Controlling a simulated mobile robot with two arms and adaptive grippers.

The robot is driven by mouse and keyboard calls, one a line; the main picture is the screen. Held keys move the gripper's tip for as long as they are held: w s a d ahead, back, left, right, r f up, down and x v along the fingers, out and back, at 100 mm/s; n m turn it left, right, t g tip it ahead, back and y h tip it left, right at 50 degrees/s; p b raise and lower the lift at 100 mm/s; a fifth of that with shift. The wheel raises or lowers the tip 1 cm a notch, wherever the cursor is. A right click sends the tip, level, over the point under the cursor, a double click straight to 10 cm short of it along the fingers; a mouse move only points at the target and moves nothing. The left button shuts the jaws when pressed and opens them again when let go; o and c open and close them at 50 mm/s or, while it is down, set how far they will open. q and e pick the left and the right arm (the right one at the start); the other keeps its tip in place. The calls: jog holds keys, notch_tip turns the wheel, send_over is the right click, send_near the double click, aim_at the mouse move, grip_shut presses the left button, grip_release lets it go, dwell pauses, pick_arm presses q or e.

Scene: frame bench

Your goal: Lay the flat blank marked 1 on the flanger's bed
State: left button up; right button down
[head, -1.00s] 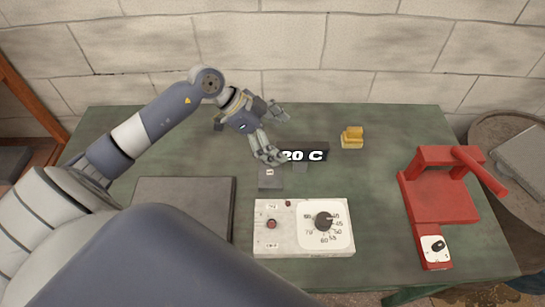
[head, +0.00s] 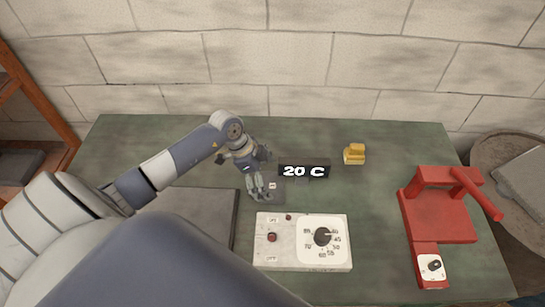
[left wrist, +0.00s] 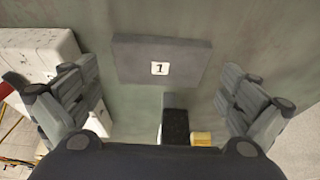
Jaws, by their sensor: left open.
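The flat blank marked 1 (head: 279,197) is a grey plate lying on the green table behind the white dial box. It shows whole in the left wrist view (left wrist: 135,65), with a white label bearing a 1. My left gripper (head: 259,196) points down at the left part of the blank in the head view and hides some of it. In the left wrist view the left gripper (left wrist: 160,88) is open, its fingers wide apart, with nothing between them. The red machine (head: 440,217), apparently the flanger, stands at the right with a bare flat bed. My right gripper is not in view.
The white dial box (head: 284,256) stands in front of the blank. A dark block (head: 316,172) with a "20 C" readout is just behind it. A yellow object (head: 354,154) is farther back. A dark plate (head: 222,205) lies at left. Table between dial box and red machine is clear.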

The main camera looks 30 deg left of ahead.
aim_at(273, 187)
pick_arm(q)
jog(key=shift+x, duration=1.3)
jog(key=c, duration=1.4)
jog(key=shift+w+a+r, duration=0.1)
jog(key=shift+r, duration=0.1)
